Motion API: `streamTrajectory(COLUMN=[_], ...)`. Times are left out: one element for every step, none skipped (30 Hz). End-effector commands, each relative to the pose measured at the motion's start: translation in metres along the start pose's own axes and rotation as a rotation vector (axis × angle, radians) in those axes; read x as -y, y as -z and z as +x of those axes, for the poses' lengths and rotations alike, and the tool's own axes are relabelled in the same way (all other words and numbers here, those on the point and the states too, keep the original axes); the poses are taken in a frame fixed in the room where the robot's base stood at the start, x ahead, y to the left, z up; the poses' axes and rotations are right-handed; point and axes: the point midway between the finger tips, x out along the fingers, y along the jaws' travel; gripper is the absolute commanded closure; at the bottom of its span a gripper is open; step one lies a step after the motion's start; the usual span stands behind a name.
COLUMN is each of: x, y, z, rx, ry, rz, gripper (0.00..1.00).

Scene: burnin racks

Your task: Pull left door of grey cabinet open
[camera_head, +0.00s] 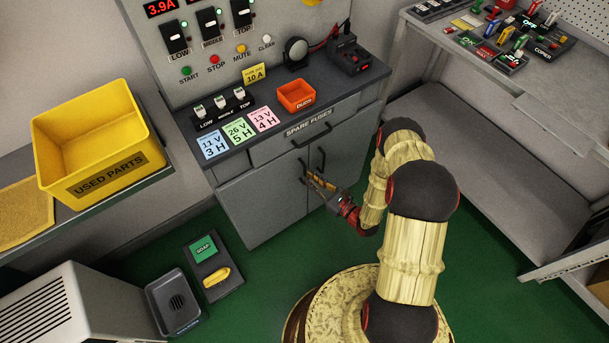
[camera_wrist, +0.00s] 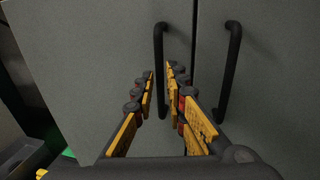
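The grey cabinet's left door (camera_head: 262,205) is closed, flush beside the right door (camera_head: 345,150). Its black vertical bar handle (camera_wrist: 159,60) stands close to the seam between the doors. My gripper (camera_head: 314,180) is at this handle, in front of the doors. In the wrist view my gripper (camera_wrist: 161,76) has one yellow finger on each side of the left handle's bar. Gaps seem to show between bar and fingers, so it looks open around the handle. The right door's handle (camera_wrist: 231,70) is outside the fingers, to the right. In the head view the gripper partly hides the handles.
A drawer marked SPARE FUSES (camera_head: 300,135) with its own handle is above the doors. A yellow used parts bin (camera_head: 95,130) stands on a side bench at left. A soap tray (camera_head: 215,265) lies on the green floor at lower left. The floor before the left door looks clear.

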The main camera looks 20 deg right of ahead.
Motion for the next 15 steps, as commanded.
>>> streamTrajectory(x=[-0.001,-0.001,-0.001,0.0,0.0,-0.001,0.0,0.0,0.0,0.0,0.0,0.0,0.0,0.0,0.0], y=[0.002,0.001,0.001,0.001,0.001,0.001,0.0,0.0,0.0,0.0,0.0,0.0,0.0,0.0,0.0], z=[0.008,0.012,0.017,0.02,0.023,0.026,0.028,0.03,0.031,0.032,0.033,0.033,0.033,0.033,0.033], rx=[0.001,0.001,0.001,0.001,0.001,0.001,0.001,0.001,0.001,0.001,0.0,0.0,0.0,0.0,0.0], ry=[-0.003,-0.004,-0.003,-0.002,-0.002,-0.003,-0.002,-0.001,0.0,0.0,0.0,0.0,0.0,0.0,0.0], rz=[-0.001,-0.001,-0.001,-0.001,-0.001,-0.001,-0.001,0.0,0.0,0.001,0.001,0.001,0.001,0.001,0.001], gripper=[0.86,0.86,0.86,0.86,0.86,0.86,0.86,0.86,0.86,0.86,0.86,0.86,0.86,0.86,0.86])
